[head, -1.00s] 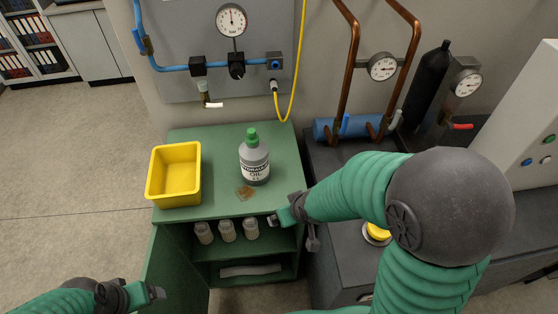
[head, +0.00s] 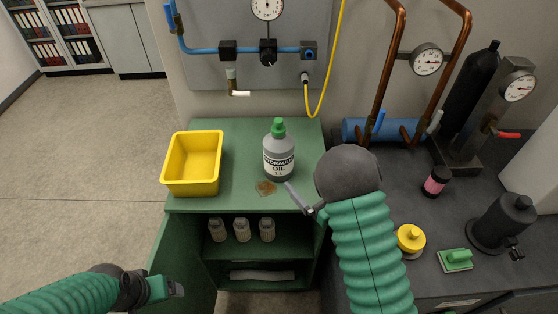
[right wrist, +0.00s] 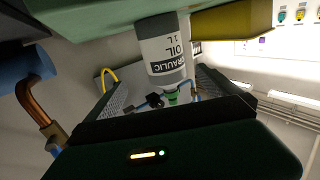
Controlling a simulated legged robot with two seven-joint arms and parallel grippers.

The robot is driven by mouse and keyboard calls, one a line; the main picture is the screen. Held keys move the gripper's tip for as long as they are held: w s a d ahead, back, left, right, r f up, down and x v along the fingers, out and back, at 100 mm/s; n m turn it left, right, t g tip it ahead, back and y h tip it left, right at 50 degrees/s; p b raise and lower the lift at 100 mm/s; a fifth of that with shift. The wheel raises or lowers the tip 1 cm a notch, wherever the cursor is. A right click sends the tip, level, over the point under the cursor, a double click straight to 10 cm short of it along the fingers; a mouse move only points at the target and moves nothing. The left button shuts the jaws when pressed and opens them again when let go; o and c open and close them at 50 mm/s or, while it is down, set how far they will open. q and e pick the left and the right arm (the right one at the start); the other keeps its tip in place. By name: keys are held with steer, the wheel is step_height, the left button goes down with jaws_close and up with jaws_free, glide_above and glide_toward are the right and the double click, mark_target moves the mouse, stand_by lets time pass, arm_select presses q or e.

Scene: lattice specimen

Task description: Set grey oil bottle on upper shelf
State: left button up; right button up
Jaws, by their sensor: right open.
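The grey oil bottle (head: 279,158) with a green cap stands upright on the green cabinet's top (head: 230,196). My right gripper (head: 302,201) is open at the cabinet's front edge, just right of and nearer than the bottle. In the right wrist view the picture is upside down, and the bottle (right wrist: 163,48) shows ahead between the spread fingers, with no clear contact. The cabinet's upper shelf (head: 285,248) inside holds three small pale bottles (head: 242,230). My left gripper (head: 176,289) is low at the left by the open door; its jaw gap is unclear.
A yellow bin (head: 193,187) stands left of the bottle. A brown stain (head: 265,188) lies in front of it. The open cabinet door (head: 184,262) sticks out at the left. A grey item (head: 262,275) lies on the lower shelf. A dark bench (head: 400,185) stands at the right.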

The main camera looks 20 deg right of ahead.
mark_target(289, 159)
steer(key=x, duration=0.4)
steer(key=p+x, duration=0.1)
steer(key=x, duration=0.6)
steer(key=shift+w+a+r+p, duration=0.2)
steer(key=shift+a+r+p, duration=0.15)
steer(key=w, duration=0.1)
steer(key=w+a+p, duration=0.1)
steer(key=w, duration=0.1)
steer(key=w+a+r, duration=0.1)
steer(key=shift+w, duration=0.4)
steer(key=shift+r, duration=0.1)
steer(key=c, duration=2)
steer(key=shift+r, duration=0.1)
